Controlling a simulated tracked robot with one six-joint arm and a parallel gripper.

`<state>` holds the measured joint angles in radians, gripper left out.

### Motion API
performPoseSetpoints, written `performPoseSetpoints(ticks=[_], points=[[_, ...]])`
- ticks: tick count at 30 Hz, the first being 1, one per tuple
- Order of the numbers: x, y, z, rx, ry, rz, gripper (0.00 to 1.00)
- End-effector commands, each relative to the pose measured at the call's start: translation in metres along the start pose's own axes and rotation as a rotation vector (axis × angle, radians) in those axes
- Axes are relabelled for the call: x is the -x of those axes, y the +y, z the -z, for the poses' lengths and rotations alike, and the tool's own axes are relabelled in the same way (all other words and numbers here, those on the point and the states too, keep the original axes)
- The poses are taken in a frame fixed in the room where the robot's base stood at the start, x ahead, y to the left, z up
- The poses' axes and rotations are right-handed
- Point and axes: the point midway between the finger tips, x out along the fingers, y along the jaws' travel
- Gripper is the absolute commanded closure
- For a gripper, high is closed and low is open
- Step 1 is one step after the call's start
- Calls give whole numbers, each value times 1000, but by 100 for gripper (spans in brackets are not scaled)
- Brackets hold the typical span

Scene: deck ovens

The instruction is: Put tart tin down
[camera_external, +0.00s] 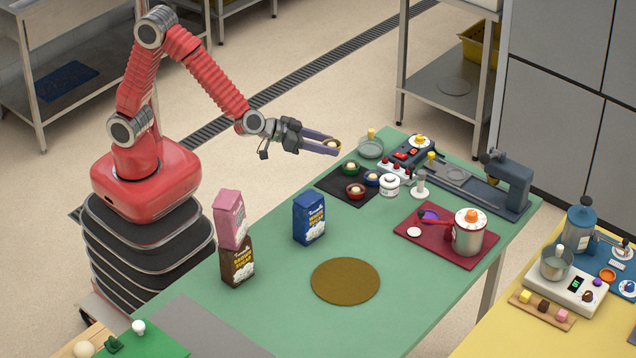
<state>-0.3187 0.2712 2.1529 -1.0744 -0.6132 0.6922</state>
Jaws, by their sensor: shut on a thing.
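My gripper (330,146) is at the end of the red arm, near the far left edge of the green table. It is shut on a small tart tin (333,143) with a pale round filling. The tin's side is mostly hidden by the fingers, so its colour is hard to tell. Gripper and tin appear to be above the table, up and left of a black mat (330,184).
Right of the mat are a white canister (390,187) and a grey device (508,190). A dark red board (415,245) holds a pot (468,238). A blue bag (308,222) and a pink bag (229,215) on a brown bag (238,265) stand left of a bare round brown mat (345,281).

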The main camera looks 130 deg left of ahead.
Motion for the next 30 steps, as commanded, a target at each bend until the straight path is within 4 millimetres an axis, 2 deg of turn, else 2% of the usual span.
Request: performPoseSetpoints(ticks=[8, 14, 20, 24, 30], points=[[-4, 64, 3, -44, -1, -105, 83], [-2, 137, 2, -96, -3, -223, 83], [8, 214, -3, -155, -4, -347, 83], [20, 266, -10, -199, -5, -432, 83], [41, 332, -22, -256, -4, -540, 83]])
